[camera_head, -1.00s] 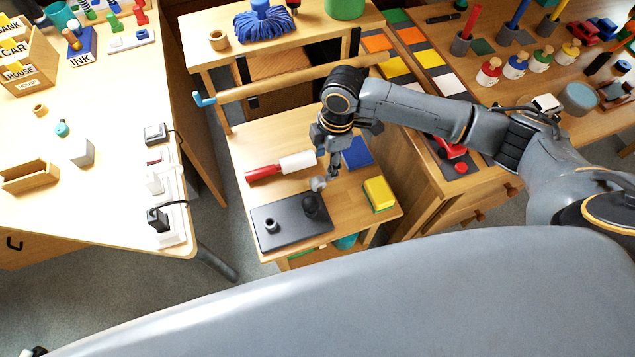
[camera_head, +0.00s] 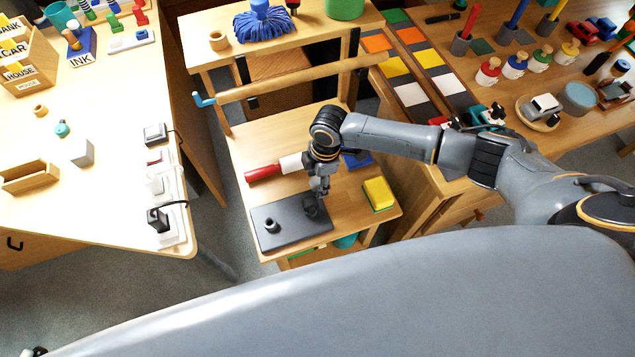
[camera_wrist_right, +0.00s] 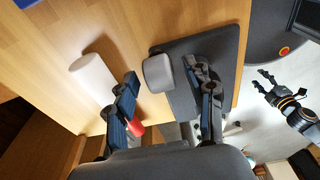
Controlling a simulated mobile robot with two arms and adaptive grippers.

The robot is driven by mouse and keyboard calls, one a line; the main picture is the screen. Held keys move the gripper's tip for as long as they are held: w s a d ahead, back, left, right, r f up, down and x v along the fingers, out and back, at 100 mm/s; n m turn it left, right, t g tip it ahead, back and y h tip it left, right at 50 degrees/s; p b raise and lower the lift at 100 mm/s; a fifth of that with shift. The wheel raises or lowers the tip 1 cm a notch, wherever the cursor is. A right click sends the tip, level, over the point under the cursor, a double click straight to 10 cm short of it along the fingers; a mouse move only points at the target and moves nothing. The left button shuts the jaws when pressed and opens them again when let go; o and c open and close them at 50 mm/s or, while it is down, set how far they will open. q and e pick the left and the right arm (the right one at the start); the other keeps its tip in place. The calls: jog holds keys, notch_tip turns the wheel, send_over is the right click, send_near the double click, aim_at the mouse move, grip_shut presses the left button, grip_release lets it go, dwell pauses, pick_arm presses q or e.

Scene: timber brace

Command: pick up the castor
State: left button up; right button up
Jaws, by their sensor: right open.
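A light grey, rounded piece (camera_wrist_right: 158,73), which looks like the castor, is at the edge of the dark board (camera_wrist_right: 225,42) in the right wrist view. My right gripper (camera_wrist_right: 167,98) is open, with one finger on each side of the piece; I cannot tell whether they touch it. In the head view my right gripper (camera_head: 318,190) points down over the board's far right part and hides the grey piece. A dark rounded part (camera_head: 310,209) shows just below the fingers. My left gripper (camera_wrist_right: 266,82) shows at the right of the wrist view, fingers apart and empty.
A short dark tube (camera_head: 270,225) stands on the board. A roller with white body (camera_wrist_right: 92,78) and red handle (camera_head: 263,173) lies beside it. A wooden rail (camera_head: 290,82) runs behind.

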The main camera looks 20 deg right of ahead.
grip_shut()
